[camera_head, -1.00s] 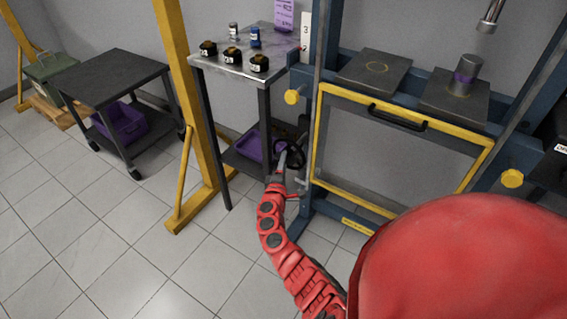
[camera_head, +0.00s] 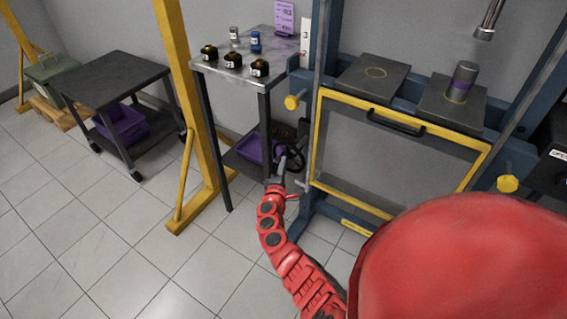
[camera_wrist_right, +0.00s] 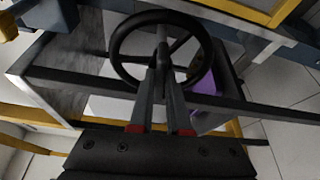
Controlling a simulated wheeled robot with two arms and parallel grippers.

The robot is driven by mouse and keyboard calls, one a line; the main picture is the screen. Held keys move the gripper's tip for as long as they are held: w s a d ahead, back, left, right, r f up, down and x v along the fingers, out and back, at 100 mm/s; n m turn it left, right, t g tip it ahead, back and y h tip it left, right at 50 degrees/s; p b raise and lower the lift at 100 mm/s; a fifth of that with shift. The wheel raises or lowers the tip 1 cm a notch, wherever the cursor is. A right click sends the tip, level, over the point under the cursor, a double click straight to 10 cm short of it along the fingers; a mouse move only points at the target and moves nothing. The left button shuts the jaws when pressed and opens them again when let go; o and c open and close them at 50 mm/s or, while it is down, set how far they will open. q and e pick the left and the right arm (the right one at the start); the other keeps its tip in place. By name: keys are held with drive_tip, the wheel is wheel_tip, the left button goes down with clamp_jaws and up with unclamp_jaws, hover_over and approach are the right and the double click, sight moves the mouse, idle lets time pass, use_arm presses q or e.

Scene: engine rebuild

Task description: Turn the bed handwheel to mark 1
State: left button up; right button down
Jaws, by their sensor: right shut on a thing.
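The black bed handwheel (camera_head: 295,160) sits low on the left side of the blue press frame. In the right wrist view the handwheel (camera_wrist_right: 118,42) shows as a dark ring with spokes. My right gripper (camera_head: 284,163) is at the wheel. In the wrist view the right gripper's (camera_wrist_right: 163,75) fingers come together on a grey part near the wheel's middle; whether this is a spoke or a handle I cannot tell. My left gripper is not in view.
A steel-topped table (camera_head: 222,70) with black jars and small cans stands left of the press. A purple bin (camera_head: 250,148) is on its lower shelf. A yellow-framed guard (camera_head: 318,140) is right of the wheel. A yellow post (camera_head: 178,80) stands further left.

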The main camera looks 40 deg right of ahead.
drive_tip(key=shift+w+a+n+g+h+b, duration=0.15)
drive_tip(key=shift+n+g+h+b, duration=0.4)
drive_tip(key=shift+n+g+b, duration=2)
drive_tip(key=shift+w+d+n+g+h+b, duration=0.15)
drive_tip(key=shift+n+g+h+b, duration=0.8)
drive_tip(key=shift+n+b, duration=2.8)
drive_tip(key=shift+w+a+n+g+h+b, duration=0.2)
drive_tip(key=shift+n+g+b, duration=2.2)
drive_tip(key=shift+n, duration=1.4)
